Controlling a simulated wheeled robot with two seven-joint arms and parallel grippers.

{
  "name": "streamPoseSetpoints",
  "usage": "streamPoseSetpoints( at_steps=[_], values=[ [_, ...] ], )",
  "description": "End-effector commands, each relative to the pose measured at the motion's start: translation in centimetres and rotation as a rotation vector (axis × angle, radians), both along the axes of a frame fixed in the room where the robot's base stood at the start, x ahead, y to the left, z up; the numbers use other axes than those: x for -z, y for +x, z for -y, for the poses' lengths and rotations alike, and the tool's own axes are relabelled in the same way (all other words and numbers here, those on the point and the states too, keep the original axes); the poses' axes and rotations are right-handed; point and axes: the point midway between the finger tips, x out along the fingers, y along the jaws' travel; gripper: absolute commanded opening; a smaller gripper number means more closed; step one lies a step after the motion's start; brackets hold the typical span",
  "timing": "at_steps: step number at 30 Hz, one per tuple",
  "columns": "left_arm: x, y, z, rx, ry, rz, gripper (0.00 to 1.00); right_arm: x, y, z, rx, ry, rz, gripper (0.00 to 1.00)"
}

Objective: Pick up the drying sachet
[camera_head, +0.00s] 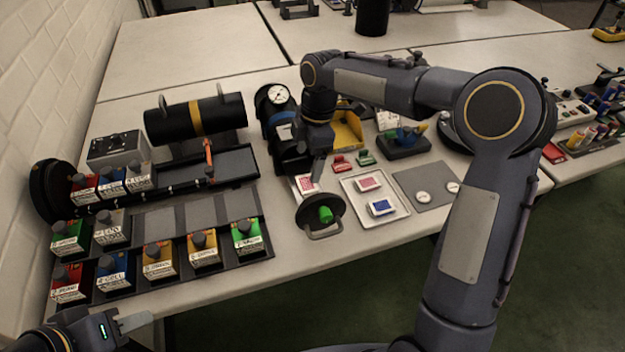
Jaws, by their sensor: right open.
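Small white packets that look like sachets lie on the near part of the table. One with a red label (369,184) and one with a blue label (381,207) are on a light tray (395,215). Another pale packet with red marking (304,184) lies left of the tray; I cannot tell which is the drying sachet. My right gripper (317,178) is open, pointing down, just over or beside that left packet and partly hiding it. Contact cannot be made out. My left gripper (135,322) is low at the left, off the table's front edge, away from the packets; its jaw gap is unclear.
A round dark lid with a green knob (325,214) is just in front of the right gripper. A black cylinder with a yellow band (196,120) and racks of coloured labelled boxes (158,259) fill the left.

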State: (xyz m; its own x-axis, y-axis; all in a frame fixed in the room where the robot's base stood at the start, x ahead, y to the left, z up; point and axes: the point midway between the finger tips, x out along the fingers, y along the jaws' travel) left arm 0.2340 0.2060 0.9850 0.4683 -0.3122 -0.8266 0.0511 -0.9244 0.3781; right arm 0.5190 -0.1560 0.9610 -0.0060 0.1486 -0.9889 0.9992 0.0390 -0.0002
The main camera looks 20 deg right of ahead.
Motion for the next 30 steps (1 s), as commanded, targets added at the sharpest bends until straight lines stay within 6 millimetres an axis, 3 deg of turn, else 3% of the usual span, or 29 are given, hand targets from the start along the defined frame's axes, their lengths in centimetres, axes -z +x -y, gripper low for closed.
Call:
streamPoseSetpoints(
  at_steps=[12,22,30],
  values=[
    [-0.2,0.0,0.0,0.000,0.000,0.000,0.36,5.6,-0.5,-0.2,0.004,0.000,-0.003,0.80],
    [-0.2,0.0,0.0,0.000,0.000,0.000,0.36,6.4,-0.5,-0.3,0.005,0.000,0.000,0.80],
    [-0.2,0.0,0.0,0.000,0.000,0.000,0.36,6.4,-0.5,-0.3,0.005,0.001,0.000,0.46]
  ],
)
